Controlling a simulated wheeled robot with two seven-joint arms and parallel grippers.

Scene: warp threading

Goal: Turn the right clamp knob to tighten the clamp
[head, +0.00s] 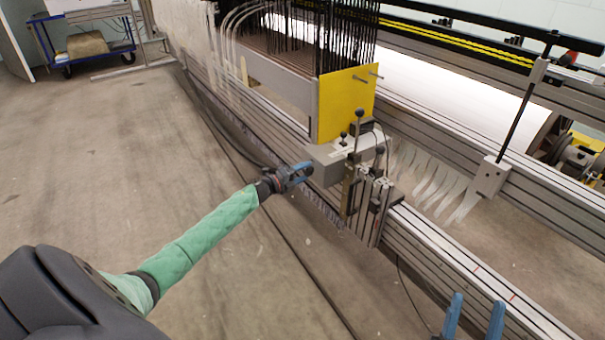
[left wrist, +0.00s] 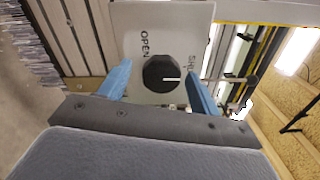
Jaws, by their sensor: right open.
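A round black clamp knob (left wrist: 159,73) with a white pointer line sits on a light grey plate (left wrist: 182,20) in the left wrist view. The line points right, toward a partly hidden label; "OPEN" is printed left of the knob. My left gripper (left wrist: 160,76) is open, with one blue finger on either side of the knob in the picture. I cannot tell whether they touch it. In the head view my left gripper (head: 299,173) is at the left end of the grey clamp box (head: 325,164), and the knob is hidden. My right gripper (head: 474,316) is open and empty at the bottom right.
A yellow plate (head: 345,103) and dark hanging threads stand behind the clamp box. Small black-knobbed levers (head: 359,114) rise beside it. A slotted metal beam (head: 455,262) runs to the lower right. White strips (head: 440,185) hang behind it.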

